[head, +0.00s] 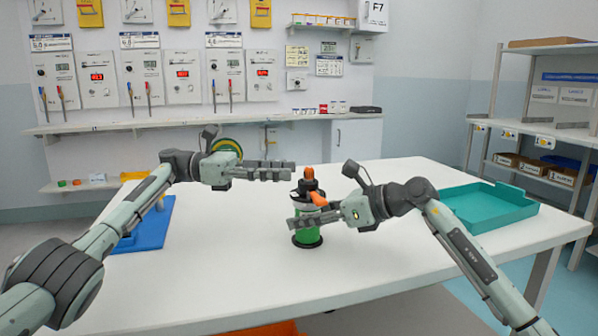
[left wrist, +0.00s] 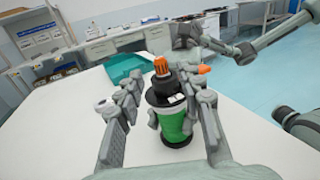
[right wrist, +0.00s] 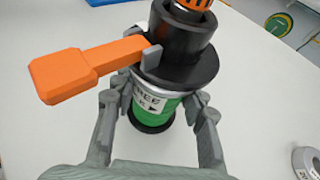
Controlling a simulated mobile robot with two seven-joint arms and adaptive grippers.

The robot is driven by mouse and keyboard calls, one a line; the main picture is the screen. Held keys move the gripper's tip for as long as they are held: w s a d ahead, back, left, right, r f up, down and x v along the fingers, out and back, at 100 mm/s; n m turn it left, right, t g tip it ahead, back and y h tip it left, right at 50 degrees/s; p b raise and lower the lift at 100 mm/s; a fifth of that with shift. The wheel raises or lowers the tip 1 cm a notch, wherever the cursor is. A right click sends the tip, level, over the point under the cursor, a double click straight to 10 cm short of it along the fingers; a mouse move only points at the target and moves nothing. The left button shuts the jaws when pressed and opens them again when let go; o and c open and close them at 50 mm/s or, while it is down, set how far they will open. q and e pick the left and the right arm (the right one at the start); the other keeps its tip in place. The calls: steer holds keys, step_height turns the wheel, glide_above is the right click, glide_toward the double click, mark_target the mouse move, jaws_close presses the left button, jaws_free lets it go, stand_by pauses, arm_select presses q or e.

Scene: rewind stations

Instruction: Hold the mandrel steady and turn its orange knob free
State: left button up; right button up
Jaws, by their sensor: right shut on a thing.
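The mandrel (head: 307,185) is a black upright post with a green-and-silver roll (head: 307,236) around its lower part, standing on the white table. Its orange knob (head: 309,172) sits on top; it also shows in the left wrist view (left wrist: 162,67). An orange lever (right wrist: 88,68) sticks out from the black collar. My right gripper (head: 297,222) is shut on the roll, with a finger on each side of it in the right wrist view. My left gripper (head: 291,170) is open and empty beside the knob, its fingers apart in the left wrist view.
A teal tray (head: 525,222) lies at the table's right end. A blue stand (head: 150,240) is at the left, partly behind my left arm. A small grey ring (right wrist: 306,162) lies on the table in the right wrist view. The front of the table is clear.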

arm_select(q)
steer(key=shift+w+a, duration=0.1)
steer(key=shift+a, duration=0.7)
steer(key=shift+c, duration=0.4)
